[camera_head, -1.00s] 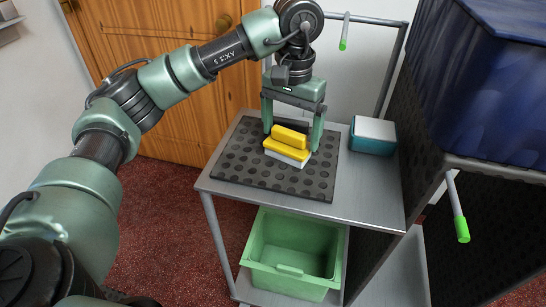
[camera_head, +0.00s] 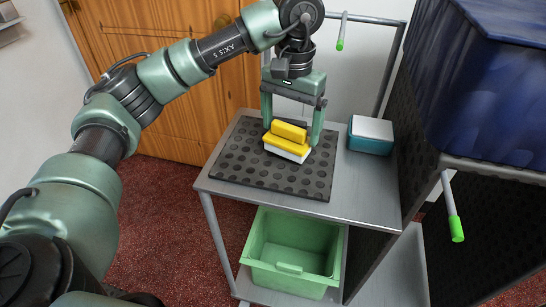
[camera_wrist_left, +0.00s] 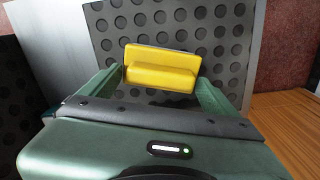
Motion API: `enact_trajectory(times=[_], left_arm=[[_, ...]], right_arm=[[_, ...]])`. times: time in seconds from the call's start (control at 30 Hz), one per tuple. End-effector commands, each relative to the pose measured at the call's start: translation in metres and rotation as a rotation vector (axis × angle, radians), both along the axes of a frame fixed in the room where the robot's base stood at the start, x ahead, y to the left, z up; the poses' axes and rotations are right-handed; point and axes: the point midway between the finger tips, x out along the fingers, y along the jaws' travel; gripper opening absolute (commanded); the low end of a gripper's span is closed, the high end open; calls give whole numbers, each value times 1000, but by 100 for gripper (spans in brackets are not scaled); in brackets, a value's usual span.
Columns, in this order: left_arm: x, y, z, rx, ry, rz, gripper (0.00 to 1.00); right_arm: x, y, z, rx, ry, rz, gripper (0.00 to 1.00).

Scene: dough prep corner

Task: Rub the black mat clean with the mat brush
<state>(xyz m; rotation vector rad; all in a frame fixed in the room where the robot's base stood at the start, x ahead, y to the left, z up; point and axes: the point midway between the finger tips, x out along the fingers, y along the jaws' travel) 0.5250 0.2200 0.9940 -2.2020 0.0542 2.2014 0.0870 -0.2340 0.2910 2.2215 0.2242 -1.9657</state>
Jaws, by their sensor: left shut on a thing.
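The mat brush (camera_head: 287,139) has a yellow handle and back with a white lower part. It is over the rear right part of the black mat (camera_head: 240,168), which has round dimples and lies on a grey metal cart top. My left gripper (camera_head: 291,134) is shut on the brush, one finger at each end. In the left wrist view the brush (camera_wrist_left: 162,68) sits between the fingers above the mat (camera_wrist_left: 228,45). I cannot tell whether its underside touches the mat. No dirt can be made out on the mat. My right gripper is not in view.
A teal and white block (camera_head: 371,134) stands on the cart top (camera_head: 351,190) right of the mat. A green bin (camera_head: 290,262) is below. A dark blue bulky object (camera_head: 490,80) is at the right. A wooden door (camera_head: 160,75) is behind.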

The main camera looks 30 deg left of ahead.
Motion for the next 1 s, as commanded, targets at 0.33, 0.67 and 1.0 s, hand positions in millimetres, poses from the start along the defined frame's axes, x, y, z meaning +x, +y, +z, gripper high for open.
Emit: enact_trajectory(times=[0.33,0.67,1.0], left_arm=[[0,0,45,-1,-3,1,42],[0,0,63,-1,-1,0,42],[0,0,63,-1,-1,0,42]], right_arm=[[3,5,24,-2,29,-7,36],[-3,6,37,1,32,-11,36],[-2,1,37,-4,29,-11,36]])
